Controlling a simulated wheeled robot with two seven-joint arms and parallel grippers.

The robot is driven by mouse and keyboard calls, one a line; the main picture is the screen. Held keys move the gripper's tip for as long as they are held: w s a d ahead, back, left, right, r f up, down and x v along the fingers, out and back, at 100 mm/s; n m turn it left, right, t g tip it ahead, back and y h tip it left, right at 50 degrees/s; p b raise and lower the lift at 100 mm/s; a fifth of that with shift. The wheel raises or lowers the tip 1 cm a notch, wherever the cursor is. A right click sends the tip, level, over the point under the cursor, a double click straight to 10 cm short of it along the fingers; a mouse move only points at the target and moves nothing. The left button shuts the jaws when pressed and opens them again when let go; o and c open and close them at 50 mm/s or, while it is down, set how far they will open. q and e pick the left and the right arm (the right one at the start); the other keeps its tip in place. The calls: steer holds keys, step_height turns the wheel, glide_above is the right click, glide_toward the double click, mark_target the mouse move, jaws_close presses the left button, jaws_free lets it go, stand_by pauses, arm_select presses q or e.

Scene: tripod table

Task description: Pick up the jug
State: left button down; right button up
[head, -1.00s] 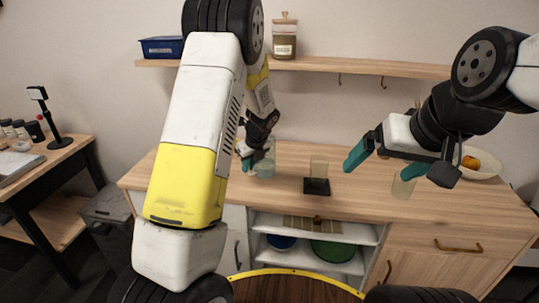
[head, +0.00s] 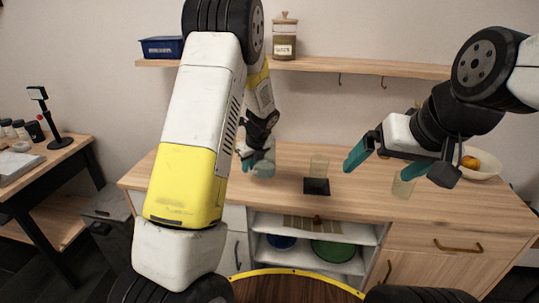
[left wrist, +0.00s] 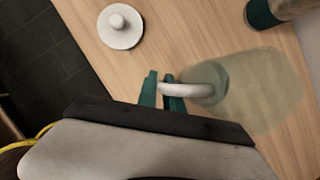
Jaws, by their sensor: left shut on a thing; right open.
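The jug (head: 265,168) is pale, see-through glass at the left of the wooden counter, partly hidden by my left arm in the head view. In the left wrist view the jug (left wrist: 255,95) lies to the right of the fingers, with its whitish curved handle (left wrist: 195,89) reaching between them. My left gripper (left wrist: 161,90) is shut on this handle. I cannot tell whether the jug's base touches the counter. My right gripper (head: 396,171) is open and empty above the counter's right part.
Another glass (head: 403,187) is below my right gripper, near a bowl (head: 487,168) with orange fruit. A white knobbed disc (left wrist: 121,27) lies near my left gripper. A shelf (head: 350,66) runs above.

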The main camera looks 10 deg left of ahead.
arm_select(q)
steer(key=shift+r, duration=0.25)
stand_by(0.6)
steer(key=shift+r, duration=1.15)
steer(key=s+d+r, duration=0.1)
steer(key=s+d, duration=0.2)
steer(key=s, duration=0.4)
steer(key=s+d+r, duration=0.1)
steer(key=s+d, duration=0.2)
steer(key=s, duration=0.4)
steer(key=shift+s+d+r, duration=0.15)
steer(key=shift+s+d, duration=0.05)
steer(key=shift+d, duration=0.2)
steer(key=shift+w, duration=0.1)
stand_by(1.8)
